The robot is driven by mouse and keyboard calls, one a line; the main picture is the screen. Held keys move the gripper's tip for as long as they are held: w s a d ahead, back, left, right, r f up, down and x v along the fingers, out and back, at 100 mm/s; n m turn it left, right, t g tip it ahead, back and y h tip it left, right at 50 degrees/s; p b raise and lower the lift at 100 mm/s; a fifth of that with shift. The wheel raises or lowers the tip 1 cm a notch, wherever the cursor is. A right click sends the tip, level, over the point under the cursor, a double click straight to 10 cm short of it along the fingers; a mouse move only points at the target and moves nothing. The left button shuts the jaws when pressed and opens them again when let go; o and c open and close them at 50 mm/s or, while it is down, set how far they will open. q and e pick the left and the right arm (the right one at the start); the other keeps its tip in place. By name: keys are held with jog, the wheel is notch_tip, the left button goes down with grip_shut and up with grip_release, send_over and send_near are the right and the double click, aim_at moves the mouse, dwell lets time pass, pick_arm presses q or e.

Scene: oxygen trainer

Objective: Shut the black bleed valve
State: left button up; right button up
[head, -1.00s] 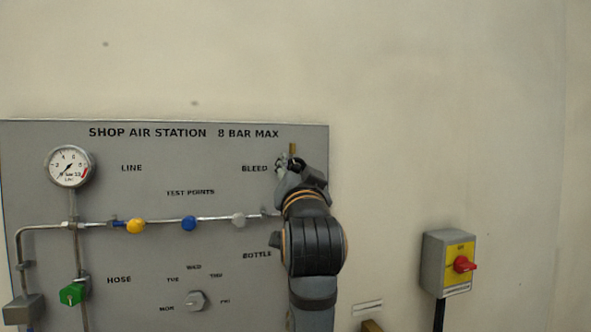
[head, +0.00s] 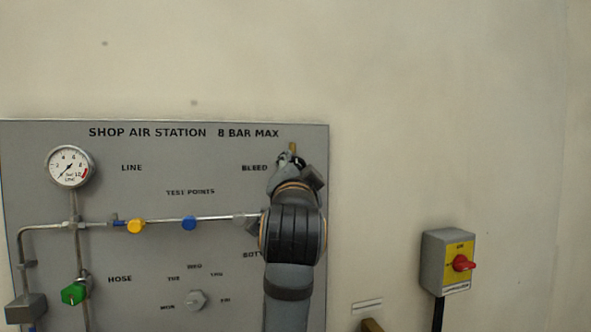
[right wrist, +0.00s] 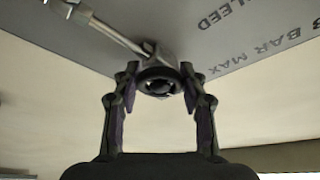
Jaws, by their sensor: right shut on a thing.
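The black bleed valve (right wrist: 160,84) is a round dark knob with a hollow face at the end of a grey pipe, in the middle of the right wrist view. My right gripper (right wrist: 159,78) has one finger on each side of the knob and is shut on it. In the head view my right gripper (head: 294,170) is just right of the BLEED label. There the gripper and arm hide the knob, and only a brass stub (head: 293,149) shows above them. My left gripper is not in view.
The grey panel (head: 230,290) carries a gauge (head: 69,166), a yellow knob (head: 136,226), a blue knob (head: 189,223), a green valve (head: 74,293) and a dial (head: 197,300). A switch box (head: 436,262) with a red handle is on the wall at right. The wall between is mostly bare.

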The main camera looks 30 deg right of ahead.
jog(key=o, duration=1.2)
jog(key=shift+c, duration=0.2)
jog(key=shift+r, duration=0.1)
jog(key=r, duration=0.9)
jog(key=shift+a+r, duration=0.25)
jog(key=shift+r, duration=0.15)
jog(key=shift+d+f, duration=0.1)
jog(key=shift+d, duration=0.25)
